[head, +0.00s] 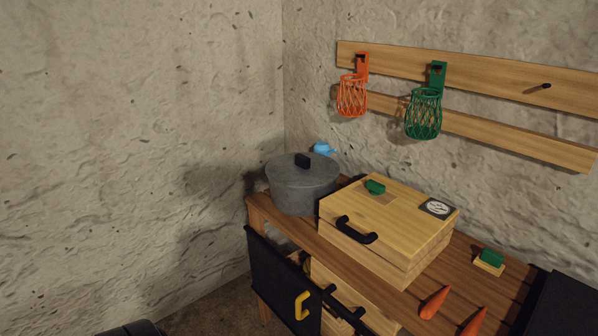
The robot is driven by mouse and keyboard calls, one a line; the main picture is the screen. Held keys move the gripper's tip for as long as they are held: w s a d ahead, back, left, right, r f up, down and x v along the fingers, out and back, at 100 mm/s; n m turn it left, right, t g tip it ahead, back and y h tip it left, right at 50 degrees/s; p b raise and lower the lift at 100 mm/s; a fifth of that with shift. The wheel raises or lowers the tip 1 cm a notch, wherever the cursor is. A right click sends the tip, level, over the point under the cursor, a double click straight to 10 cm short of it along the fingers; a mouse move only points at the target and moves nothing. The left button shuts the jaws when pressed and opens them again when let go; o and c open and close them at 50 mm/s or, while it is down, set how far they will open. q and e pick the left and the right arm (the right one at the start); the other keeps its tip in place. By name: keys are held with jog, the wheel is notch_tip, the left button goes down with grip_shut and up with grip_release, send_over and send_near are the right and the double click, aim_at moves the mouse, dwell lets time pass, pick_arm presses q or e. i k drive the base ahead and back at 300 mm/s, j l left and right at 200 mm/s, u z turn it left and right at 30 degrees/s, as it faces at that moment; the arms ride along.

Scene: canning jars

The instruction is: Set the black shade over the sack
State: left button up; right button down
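I see nothing in the head view that I can clearly tell is the sack. A dark, flat panel (275,278) with a yellow handle (302,306) hangs at the left front of the wooden bench. A black, flat-topped thing (568,308) is cut off at the lower right edge. I cannot tell whether either one is the black shade. Neither of my grippers shows clearly. A dark rounded shape at the bottom left edge is too cut off to name.
The bench top (300,232) holds a lidded grey pot (303,190), a wooden box (375,215) with a black handle, a small green-topped block (490,260) and two orange cones (433,302). Red (352,98) and green (424,115) baskets hang from a wall rail.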

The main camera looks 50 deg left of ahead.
aim_at(298, 305)
jog(key=u, duration=1.65)
